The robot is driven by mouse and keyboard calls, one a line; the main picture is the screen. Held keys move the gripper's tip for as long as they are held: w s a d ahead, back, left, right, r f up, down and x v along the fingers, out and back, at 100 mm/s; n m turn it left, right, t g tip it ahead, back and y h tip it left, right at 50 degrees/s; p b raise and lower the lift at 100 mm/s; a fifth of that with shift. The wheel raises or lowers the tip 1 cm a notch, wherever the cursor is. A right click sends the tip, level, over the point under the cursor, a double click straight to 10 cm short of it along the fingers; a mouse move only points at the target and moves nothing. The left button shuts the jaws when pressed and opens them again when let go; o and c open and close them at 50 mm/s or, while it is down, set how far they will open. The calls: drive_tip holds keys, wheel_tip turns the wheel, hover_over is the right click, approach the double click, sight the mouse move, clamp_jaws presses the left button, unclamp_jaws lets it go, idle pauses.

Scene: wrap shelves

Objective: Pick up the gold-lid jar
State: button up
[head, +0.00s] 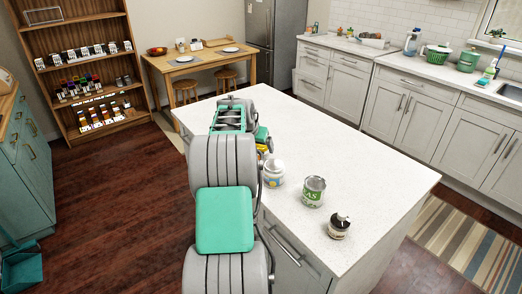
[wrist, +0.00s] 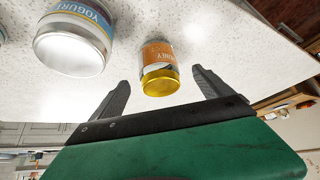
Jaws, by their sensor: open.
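The gold-lid jar (wrist: 160,82) has an orange label reading partly "NEY" and a shiny gold lid. In the wrist view it stands on the white counter, its lid end toward my gripper. My gripper (wrist: 160,76) is open, with one dark finger on each side of the jar in the picture. I see no finger touching it, and the gap in depth is hard to tell. In the head view my arm covers most of that spot; a small yellow patch (head: 262,148) shows beside it, and I cannot tell if it is the jar.
A yogurt tub (wrist: 74,42) stands left of the jar in the wrist view; it also shows in the head view (head: 273,175). A green-labelled can (head: 313,193) and a dark-lidded jar (head: 339,228) stand nearer the island's front. The island top (head: 350,150) is clear to the right.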

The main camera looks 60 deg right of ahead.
drive_tip(key=p+x, duration=0.2)
drive_tip(key=x, duration=0.6)
drive_tip(key=shift+s+a+f+p, duration=0.1)
drive_tip(key=shift+s+a+p, duration=0.05)
drive_tip(key=shift+a+p, duration=0.15)
drive_tip(key=shift+c, duration=0.3)
drive_tip(key=c, duration=1.5)
drive_tip(key=shift+c, duration=0.3)
